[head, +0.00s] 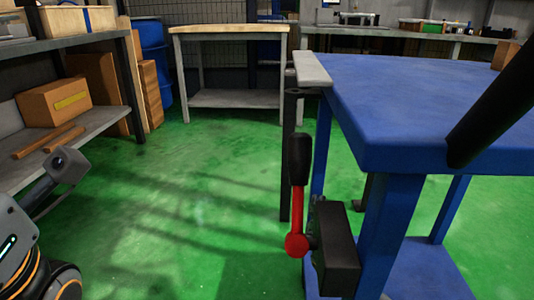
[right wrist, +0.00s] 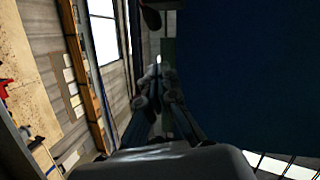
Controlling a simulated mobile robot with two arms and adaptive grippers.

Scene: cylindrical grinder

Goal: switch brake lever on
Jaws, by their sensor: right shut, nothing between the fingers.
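The brake lever (head: 298,208) has a red arm and a black grip (head: 300,157). In the head view it stands nearly upright, grip on top, its red hub beside a black box (head: 336,248) on the blue table's near left leg. No gripper touches it in the head view. My right gripper (right wrist: 157,72) shows dimly in the right wrist view, its fingers together and empty. I cannot make out the lever in that view. Part of my left arm shows at the lower left of the head view; its fingers are not visible.
The blue table (head: 420,95) fills the right side, with a dark bar crossing its right edge. A shelf (head: 95,95) with boxes stands left. A workbench (head: 230,32) and a blue barrel (head: 154,55) stand behind. Green floor (head: 195,190) left of the lever is clear.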

